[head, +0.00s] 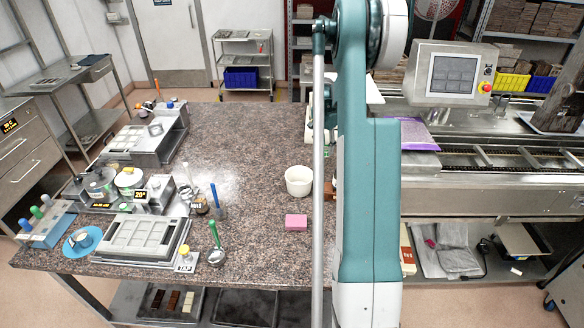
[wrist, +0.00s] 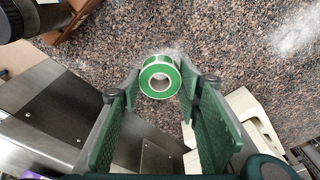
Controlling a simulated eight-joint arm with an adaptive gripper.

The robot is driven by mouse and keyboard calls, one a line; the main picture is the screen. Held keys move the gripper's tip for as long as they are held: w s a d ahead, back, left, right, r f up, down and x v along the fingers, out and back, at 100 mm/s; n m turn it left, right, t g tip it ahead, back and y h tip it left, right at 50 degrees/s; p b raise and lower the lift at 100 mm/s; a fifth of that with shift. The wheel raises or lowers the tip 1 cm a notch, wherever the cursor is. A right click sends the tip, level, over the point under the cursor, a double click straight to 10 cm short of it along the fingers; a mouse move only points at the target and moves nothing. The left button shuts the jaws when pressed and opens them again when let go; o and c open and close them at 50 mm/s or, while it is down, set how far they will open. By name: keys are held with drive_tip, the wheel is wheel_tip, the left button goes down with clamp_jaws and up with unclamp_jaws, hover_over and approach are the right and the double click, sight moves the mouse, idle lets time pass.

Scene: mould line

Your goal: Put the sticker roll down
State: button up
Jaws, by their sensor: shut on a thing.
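The sticker roll (wrist: 160,67) is a small green and white ring with an open core. In the wrist view it sits between the tips of my gripper (wrist: 158,84), whose green ribbed fingers are shut on it from both sides. The speckled brown granite counter (wrist: 240,50) lies beneath. I cannot tell the gap between roll and counter. In the head view my arm's teal link hides the gripper and the roll; the counter (head: 250,135) stretches out to its left.
A white bowl (head: 298,181) and a pink block (head: 296,222) stand on the counter left of my arm. Moulds (head: 145,238), a ladle (head: 216,243) and tools crowd its left side. The counter's middle is clear. A conveyor machine (head: 480,150) stands at the right.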

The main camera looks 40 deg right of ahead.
drive_tip(key=w+a+m+b, duration=0.1)
drive_tip(key=w+a+b, duration=0.1)
drive_tip(key=w+a, duration=1.1)
drive_tip(key=shift+a+m, duration=0.25)
drive_tip(key=shift+m, duration=0.15)
drive_tip(key=shift+f, duration=3)
drive_tip(key=shift+f, duration=0.1)
drive_tip(key=shift+f+p, duration=0.3)
drive_tip(key=shift+f, duration=1.5)
drive_tip(key=shift+f, duration=0.15)
drive_tip(key=o, duration=0.8)
drive_tip(key=shift+o, duration=0.2)
